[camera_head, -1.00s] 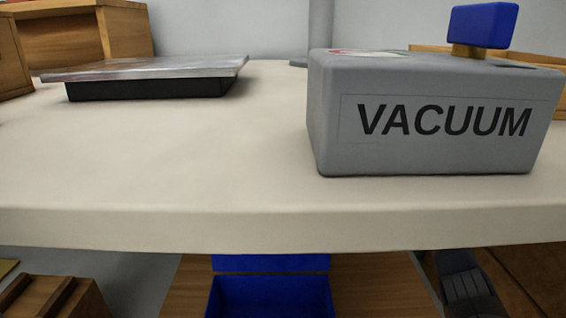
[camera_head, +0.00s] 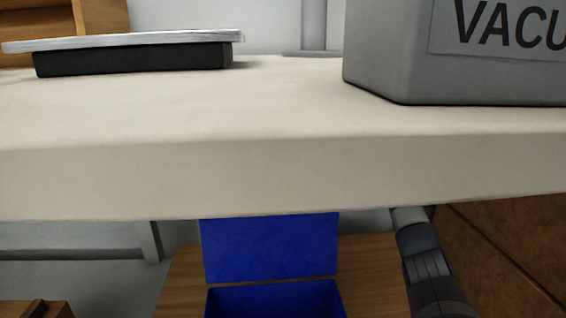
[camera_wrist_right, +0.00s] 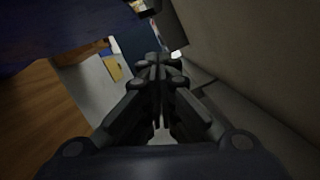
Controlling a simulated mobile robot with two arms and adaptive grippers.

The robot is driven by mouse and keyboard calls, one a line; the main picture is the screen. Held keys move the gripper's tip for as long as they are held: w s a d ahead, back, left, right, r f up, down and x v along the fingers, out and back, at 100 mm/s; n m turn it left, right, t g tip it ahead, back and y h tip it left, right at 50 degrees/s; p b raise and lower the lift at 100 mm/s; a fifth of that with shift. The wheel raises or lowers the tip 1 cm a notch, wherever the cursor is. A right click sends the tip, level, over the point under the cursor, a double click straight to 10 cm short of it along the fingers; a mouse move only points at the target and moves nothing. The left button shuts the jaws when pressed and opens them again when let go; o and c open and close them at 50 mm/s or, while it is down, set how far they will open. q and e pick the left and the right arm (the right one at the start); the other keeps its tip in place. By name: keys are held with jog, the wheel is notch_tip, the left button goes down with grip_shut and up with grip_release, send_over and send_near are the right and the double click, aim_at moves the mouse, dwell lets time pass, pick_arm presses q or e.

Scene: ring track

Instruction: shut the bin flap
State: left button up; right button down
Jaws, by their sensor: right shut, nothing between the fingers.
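The blue bin (camera_head: 275,300) is low in the head view, below the front edge of the table. Its blue flap (camera_head: 268,248) stands up open behind the bin's opening, and the tabletop hides the flap's top. My right arm comes up to the right of the flap, and its far end is hidden under the table in the head view. My right gripper (camera_wrist_right: 158,68) is shut and empty in the right wrist view. A dark blue surface (camera_wrist_right: 55,30), likely the flap, is at that view's upper left, apart from the fingertips. My left gripper is not in view.
The cream table (camera_head: 270,170) spans the head view above the bin. A grey box marked VACUUM (camera_head: 450,65) and a flat black-based tray (camera_head: 130,58) stand on it. Wooden boards (camera_head: 185,280) surround the bin.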

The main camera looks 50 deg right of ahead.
jog(key=a+b, duration=0.1)
jog(key=s+a+r+b, duration=0.1)
jog(key=a, duration=0.1)
jog(key=a+b, duration=0.1)
jog(key=a, duration=0.1)
jog(key=shift+s+r+b, duration=0.2)
jog(key=shift+r+b, duration=0.2)
jog(key=shift+a, duration=0.15)
